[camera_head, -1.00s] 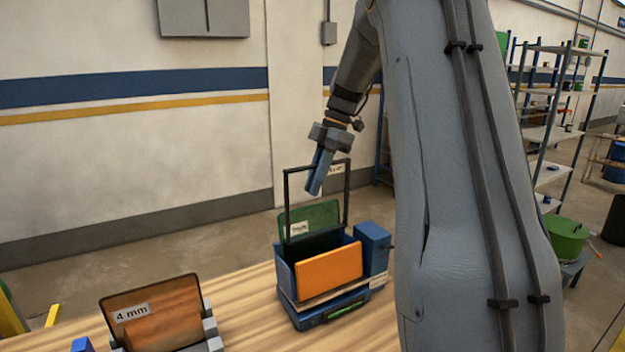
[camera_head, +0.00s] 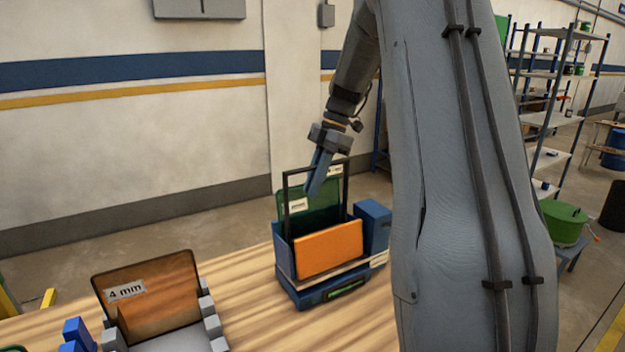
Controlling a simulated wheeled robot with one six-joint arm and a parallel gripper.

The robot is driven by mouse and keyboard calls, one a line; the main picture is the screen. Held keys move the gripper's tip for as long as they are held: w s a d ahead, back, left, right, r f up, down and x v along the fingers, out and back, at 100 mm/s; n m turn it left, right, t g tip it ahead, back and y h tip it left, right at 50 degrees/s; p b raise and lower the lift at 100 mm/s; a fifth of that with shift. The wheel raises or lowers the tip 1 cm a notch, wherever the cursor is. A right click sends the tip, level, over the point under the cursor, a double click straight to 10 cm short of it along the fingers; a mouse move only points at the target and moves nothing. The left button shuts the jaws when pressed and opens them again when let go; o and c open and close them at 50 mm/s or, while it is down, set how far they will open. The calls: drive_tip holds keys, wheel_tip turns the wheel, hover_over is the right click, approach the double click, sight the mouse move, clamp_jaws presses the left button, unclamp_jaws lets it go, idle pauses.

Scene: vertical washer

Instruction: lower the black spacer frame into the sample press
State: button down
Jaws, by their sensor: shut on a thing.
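My gripper (camera_head: 318,182) has blue fingers and is shut on the top bar of the black spacer frame (camera_head: 286,192). The frame is a thin upright rectangle, open in the middle. Its lower part is hidden inside the blue sample press (camera_head: 284,257). A green plate (camera_head: 320,205) with a white label stands upright in the press, its upper part showing within the frame's outline. An orange plate (camera_head: 330,249) forms the near side of the press. Whether the frame touches the bottom of the press is hidden.
A brown translucent plate labelled 4 mm (camera_head: 150,298) stands in a grey holder on the wooden table (camera_head: 255,310) at the lower left. A blue block (camera_head: 374,228) is at the press's right side. A green bucket (camera_head: 564,222) and shelves (camera_head: 545,120) are behind at the right.

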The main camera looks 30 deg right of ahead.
drive_tip(key=shift+f+b, duration=1.6)
drive_tip(key=shift+f, duration=1.8)
drive_tip(key=c, duration=1.7)
unclamp_jaws()
wheel_tip(320, 180, up, 8)
drive_tip(key=p, duration=0.4)
drive_tip(key=shift+p, duration=0.4)
